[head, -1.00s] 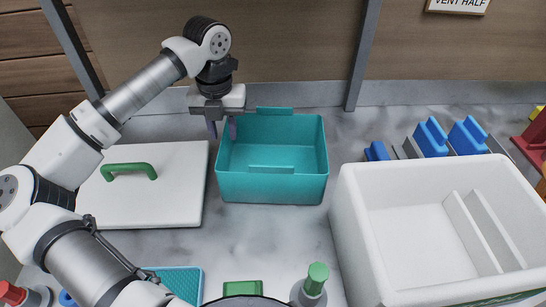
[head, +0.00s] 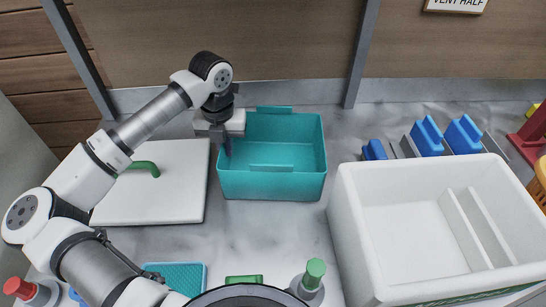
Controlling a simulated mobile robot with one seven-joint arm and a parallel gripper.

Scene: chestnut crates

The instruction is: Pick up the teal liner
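The teal liner (head: 272,186) is an open, empty rectangular tub with a tab on its far rim and another on its near side. It stands upright on the grey worktop. My gripper (head: 226,147) points down at the liner's left wall, with its fingertips close to the left rim. The fingers overlap in this view, so the gap between them is hidden. I cannot tell whether they touch the wall or straddle it.
A large white crate (head: 347,215) with a divider stands at the right. Blue-handled tools (head: 427,137) lie behind it. A white lid (head: 150,205) with a green handle (head: 144,168) lies left of the liner. A green-capped bottle (head: 312,283) stands in front. Worktop between liner and bottle is clear.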

